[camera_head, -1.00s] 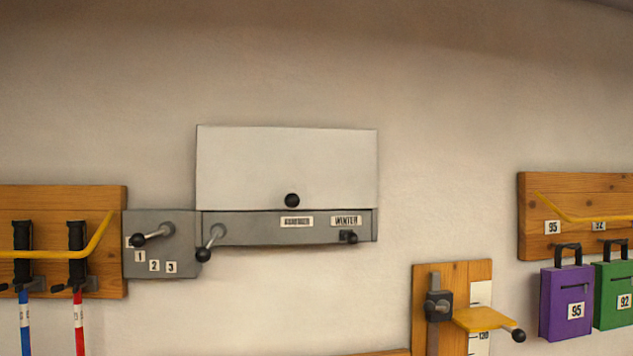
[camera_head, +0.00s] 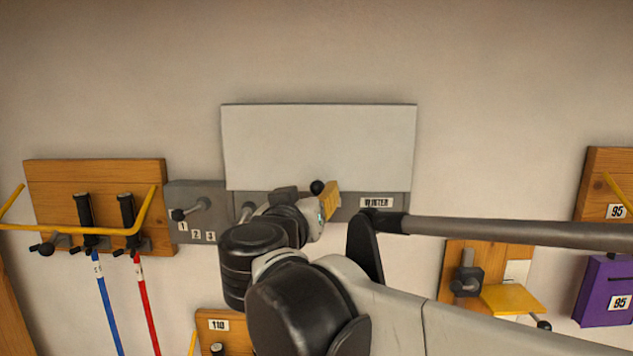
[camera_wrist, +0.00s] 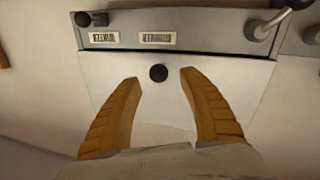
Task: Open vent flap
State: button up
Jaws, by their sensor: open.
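The vent flap is a pale grey panel (camera_head: 318,140) on the wall, hanging shut against its grey frame, with a black ball knob (camera_head: 317,187) at its lower edge. In the wrist view the flap (camera_wrist: 165,128) shows upside down, and its knob (camera_wrist: 158,73) lies between and just past my two yellow-brown fingertips. My gripper (camera_wrist: 158,78) is open, one finger on each side of the knob, with gaps to both. In the head view my arm covers part of the frame's lower strip, and one finger of my gripper (camera_head: 330,200) shows beside the knob.
The frame strip carries a WINTER label (camera_head: 376,203) and another label. A grey numbered box (camera_head: 195,212) with a lever adjoins at left. A wooden rack (camera_head: 60,190) holds poles further left. A wooden gauge board (camera_head: 458,295) and purple case (camera_head: 605,290) are at right.

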aim_at(316, 189)
jog(key=shift+p+x, duration=0.3)
jog(key=shift+x, duration=1.9)
